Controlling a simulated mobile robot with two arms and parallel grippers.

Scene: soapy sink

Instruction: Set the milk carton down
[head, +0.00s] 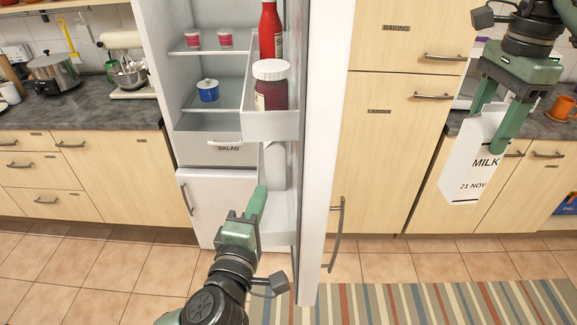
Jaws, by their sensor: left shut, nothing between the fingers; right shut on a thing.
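A white milk carton (468,170) marked "MILK" and "21 NOV" hangs slightly tilted at the right of the head view. My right gripper (496,122) comes down from above and is shut on the carton's top. The carton is in the air, in front of the lower cupboards. My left gripper (261,192) is shut and empty, pointing up in front of the open fridge's lower part. It covers part of the fridge door's lower shelf.
The fridge door (327,130) stands open, with a red bottle (269,32) and a dark jar (271,88) in its racks. A grey counter (545,126) with an orange mug (562,108) is at the right. The left counter holds a mixer (125,62) and a pot (54,70). A striped rug (420,303) lies on the floor.

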